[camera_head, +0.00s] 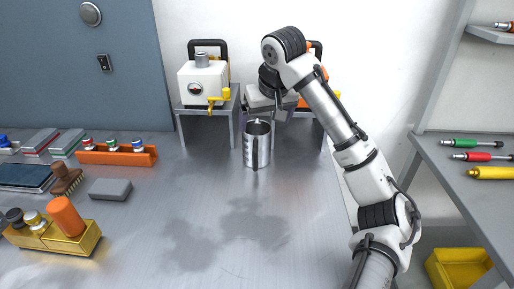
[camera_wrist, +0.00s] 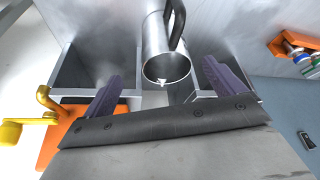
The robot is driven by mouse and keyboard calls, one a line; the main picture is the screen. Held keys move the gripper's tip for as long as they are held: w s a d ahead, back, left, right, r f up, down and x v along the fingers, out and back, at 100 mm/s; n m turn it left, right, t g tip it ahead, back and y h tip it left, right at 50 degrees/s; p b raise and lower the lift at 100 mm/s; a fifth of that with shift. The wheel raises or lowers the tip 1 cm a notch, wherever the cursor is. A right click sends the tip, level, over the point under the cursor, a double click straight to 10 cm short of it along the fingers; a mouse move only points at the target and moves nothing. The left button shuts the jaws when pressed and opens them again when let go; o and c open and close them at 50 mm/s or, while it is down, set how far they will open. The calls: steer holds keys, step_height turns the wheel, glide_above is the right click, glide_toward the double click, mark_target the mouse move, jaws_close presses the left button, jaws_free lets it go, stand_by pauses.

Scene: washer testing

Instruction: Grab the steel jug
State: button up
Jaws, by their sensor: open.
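The steel jug (camera_head: 251,148) stands upright on the metal table, its dark handle towards the head camera. In the wrist view the jug (camera_wrist: 165,44) shows its open rim and dark handle between my gripper's two purple fingers. My gripper (camera_head: 261,112) is at the jug's far side in the head view, close to its rim and partly hidden. In the wrist view my gripper (camera_wrist: 160,72) is open and empty, with a gap between each finger and the jug.
A white dispenser with a yellow tap (camera_head: 204,82) stands on a grey stand behind the jug, left of my arm. Another is mostly hidden behind my arm. An orange tray (camera_head: 117,155), a grey block (camera_head: 110,189) and a yellow holder (camera_head: 54,238) lie left. The table's front middle is clear.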

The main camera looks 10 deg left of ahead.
mark_target(258, 138)
steer(key=shift+a+p+x, duration=0.15)
steer(key=shift+p+x, duration=0.15)
steer(key=shift+x, duration=1.95)
steer(key=shift+a+p+x, duration=0.15)
steer(key=shift+p+x, duration=0.15)
steer(key=shift+x, duration=2)
steer(key=shift+s+r, duration=0.1)
steer(key=shift+c, duration=0.2)
steer(key=c, duration=1.1)
steer(key=shift+r, duration=0.1)
